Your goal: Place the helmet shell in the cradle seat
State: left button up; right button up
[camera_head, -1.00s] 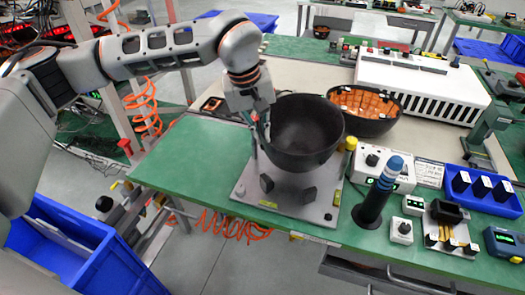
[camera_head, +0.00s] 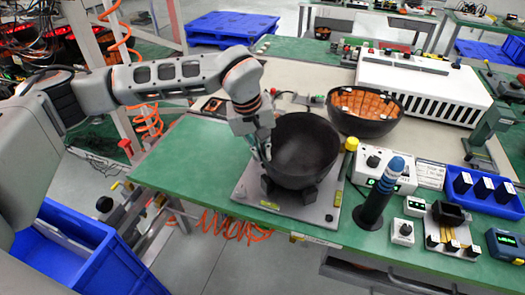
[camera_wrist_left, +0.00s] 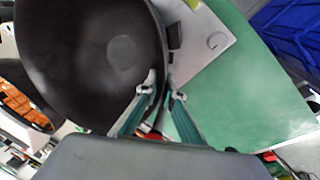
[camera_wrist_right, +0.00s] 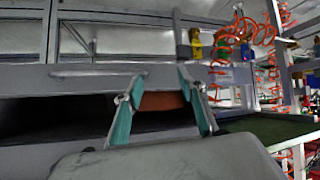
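The helmet shell (camera_head: 305,150) is a dark bowl, open side up, at the near edge of the green bench. It sits low among the dark pads of the cradle seat (camera_head: 308,195) on a grey plate; whether it rests fully on them is hidden. My left gripper (camera_head: 263,153) is at the shell's left rim. In the left wrist view, the fingers (camera_wrist_left: 162,92) straddle the rim of the shell (camera_wrist_left: 85,50), one inside and one outside, and appear closed on it. My right gripper (camera_wrist_right: 160,82) is open and empty, away from the bench work.
A second dark bowl with orange lining (camera_head: 365,108) stands just behind. The green bench top (camera_head: 195,155) is clear at left.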

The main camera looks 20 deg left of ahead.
pick_arm(q)
jog(key=shift+o, duration=1)
jog(key=shift+r, duration=0.1)
jog(key=shift+r, duration=0.4)
jog(key=v, duration=1.1)
jog(key=shift+s+a+r, duration=0.1)
jog(key=shift+s, duration=0.1)
